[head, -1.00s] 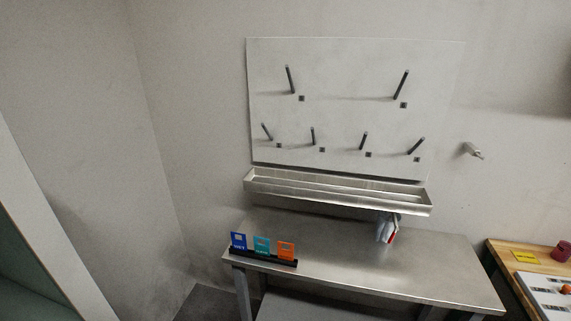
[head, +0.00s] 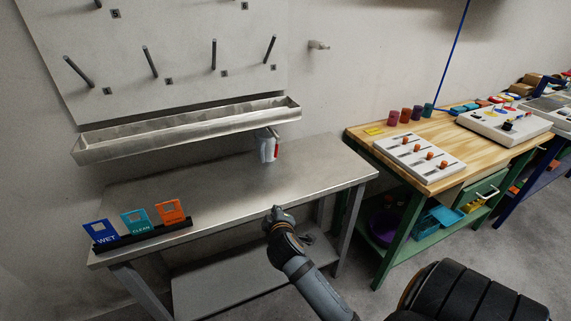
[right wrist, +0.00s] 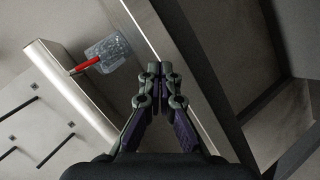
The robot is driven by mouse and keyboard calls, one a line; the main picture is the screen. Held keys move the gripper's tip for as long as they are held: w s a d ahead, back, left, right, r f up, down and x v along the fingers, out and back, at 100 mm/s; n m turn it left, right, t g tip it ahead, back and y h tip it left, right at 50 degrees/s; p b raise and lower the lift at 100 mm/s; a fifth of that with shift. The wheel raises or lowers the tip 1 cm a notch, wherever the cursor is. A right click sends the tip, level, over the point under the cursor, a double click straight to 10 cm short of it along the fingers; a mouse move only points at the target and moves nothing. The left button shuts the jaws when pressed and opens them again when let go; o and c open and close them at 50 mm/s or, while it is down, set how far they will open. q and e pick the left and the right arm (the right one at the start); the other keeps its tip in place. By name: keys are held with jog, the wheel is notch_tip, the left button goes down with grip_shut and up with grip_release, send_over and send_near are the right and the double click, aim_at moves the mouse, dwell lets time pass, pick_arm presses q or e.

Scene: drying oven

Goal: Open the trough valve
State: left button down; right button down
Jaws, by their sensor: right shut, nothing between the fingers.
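The metal trough (head: 190,128) is fixed to the wall below the white peg board. A valve with a red handle (head: 277,150) hangs under its right end, with a pale grey, cup-like part (head: 266,150) beside the red. In the right wrist view the red handle (right wrist: 87,65) lies left of my fingers, against the grey part (right wrist: 107,50). My right gripper (head: 277,211) is shut and empty by the front edge of the steel table, below the valve and apart from it. It also shows in the right wrist view (right wrist: 160,70). My left gripper is out of view.
The steel table (head: 225,185) carries a black rack (head: 140,237) with blue, teal and orange cards at its left front. A wooden workbench (head: 435,180) with a white panel (head: 420,157) stands to the right.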

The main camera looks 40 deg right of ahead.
aim_at(277, 147)
jog(key=w+r+n+t+h, duration=0.2)
jog(key=w+r+n+t, duration=0.2)
jog(key=w+r, duration=0.45)
jog(key=w+d+p, duration=0.1)
jog(key=w+d, duration=0.5)
jog(key=d, duration=0.3)
jog(key=shift+r, duration=0.2)
jog(key=shift+w, duration=0.1)
jog(key=shift+s+d+f+n+t+b, duration=0.15)
jog(key=shift+d+n+b, duration=0.1)
jog(key=shift+d+n, duration=0.25)
jog(key=shift+s+d+f+n+t+b, duration=0.15)
jog(key=shift+d+n+b, duration=0.1)
jog(key=shift+n, duration=0.45)
